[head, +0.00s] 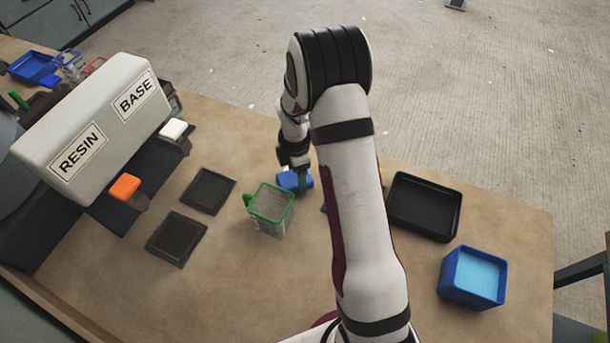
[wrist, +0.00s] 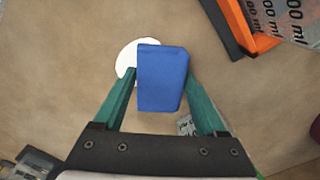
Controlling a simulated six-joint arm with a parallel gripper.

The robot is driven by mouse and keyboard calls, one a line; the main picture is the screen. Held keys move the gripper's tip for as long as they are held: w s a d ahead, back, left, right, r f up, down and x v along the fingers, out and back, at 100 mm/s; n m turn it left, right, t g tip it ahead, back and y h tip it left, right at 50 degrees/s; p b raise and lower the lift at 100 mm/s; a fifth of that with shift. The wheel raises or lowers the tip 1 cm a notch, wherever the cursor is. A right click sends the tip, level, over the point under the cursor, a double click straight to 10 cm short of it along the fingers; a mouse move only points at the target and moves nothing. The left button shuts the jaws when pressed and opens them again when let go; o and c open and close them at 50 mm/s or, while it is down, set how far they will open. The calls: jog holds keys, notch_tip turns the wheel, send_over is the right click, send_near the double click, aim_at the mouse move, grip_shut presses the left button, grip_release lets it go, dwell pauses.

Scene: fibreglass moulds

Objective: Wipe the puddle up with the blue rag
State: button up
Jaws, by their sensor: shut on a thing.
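The blue rag (wrist: 162,80) is a folded block between the teal fingers of my gripper (wrist: 160,76), which is shut on it. In the wrist view the white puddle (wrist: 126,58) shows at the rag's upper left; the rag covers part of it from this angle. Whether the rag touches the puddle or the table I cannot tell. In the head view the rag (head: 290,181) is low over the bench beside a green-rimmed clear cup (head: 270,208). My gripper (head: 300,180) is partly hidden by my arm there, and the puddle is not visible.
The green-rimmed cup stands close left of the rag. Two dark flat squares (head: 208,190) (head: 177,238) lie further left, near the RESIN and BASE dispenser (head: 95,120). A black tray (head: 436,182) and a blue tub (head: 472,297) are on the right.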

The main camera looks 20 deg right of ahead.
aim_at(280, 170)
jog(key=shift+w+a, duration=1.95)
jog(key=shift+s+d, duration=0.8)
jog(key=shift+d, duration=0.5)
jog(key=shift+s+d, duration=0.85)
jog(key=shift+d, duration=0.4)
jog(key=shift+s+d, duration=0.8)
jog(key=shift+d, duration=0.5)
jog(key=shift+w+a, duration=3.25)
jog(key=shift+s+d, duration=0.85)
jog(key=shift+d, duration=0.45)
jog(key=shift+s+d, duration=0.8)
jog(key=shift+d, duration=0.55)
jog(key=shift+s+d, duration=0.85)
jog(key=shift+d, duration=0.45)
jog(key=shift+w+a, duration=3.2)
jog(key=shift+a, duration=0.05)
notch_tip(280, 170, up, 8)
jog(key=shift+r, duration=0.1)
